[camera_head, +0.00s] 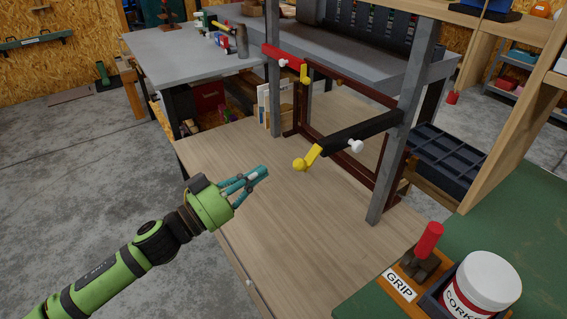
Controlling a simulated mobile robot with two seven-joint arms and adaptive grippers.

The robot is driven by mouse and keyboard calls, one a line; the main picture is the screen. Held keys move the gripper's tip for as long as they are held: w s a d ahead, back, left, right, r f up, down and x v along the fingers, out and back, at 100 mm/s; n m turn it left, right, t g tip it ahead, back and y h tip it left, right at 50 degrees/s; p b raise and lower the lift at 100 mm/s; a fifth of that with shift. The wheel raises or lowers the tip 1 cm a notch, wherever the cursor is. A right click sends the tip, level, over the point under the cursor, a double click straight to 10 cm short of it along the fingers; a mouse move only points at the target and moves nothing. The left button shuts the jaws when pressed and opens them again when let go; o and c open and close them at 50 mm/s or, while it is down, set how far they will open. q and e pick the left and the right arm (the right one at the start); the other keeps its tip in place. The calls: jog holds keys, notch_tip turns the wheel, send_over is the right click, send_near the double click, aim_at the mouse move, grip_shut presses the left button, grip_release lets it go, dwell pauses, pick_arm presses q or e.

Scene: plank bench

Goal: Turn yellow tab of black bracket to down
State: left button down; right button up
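The black bracket (355,131) is a dark bar reaching left from a grey post of the frame above the plank bench. A yellow tab (312,155) with a round yellow end sits at its left end and slants down to the left. A white knob (356,146) sticks out of the bar's near side. My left gripper (265,173), with teal fingers, is left of the yellow tab and a little lower in the picture, apart from it. Its fingertips come together and it looks shut, with nothing in it. My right gripper is not in view.
A red bracket (282,56) with its own yellow tab (304,73) is on the far post. The bench top (255,225) is mostly clear. A red-handled tool (429,239) and a white tub (485,282) stand at the lower right. Grey posts (393,160) bound the frame.

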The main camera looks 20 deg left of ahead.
aim_at(306, 157)
pick_arm(q)
jog(key=w+d+f, duration=0.1)
jog(key=w+d, duration=0.2)
jog(key=w, duration=0.3)
jog(key=shift+d+f+p, duration=0.25)
jog(key=shift+d+p, duration=0.1)
jog(key=shift+p, duration=0.05)
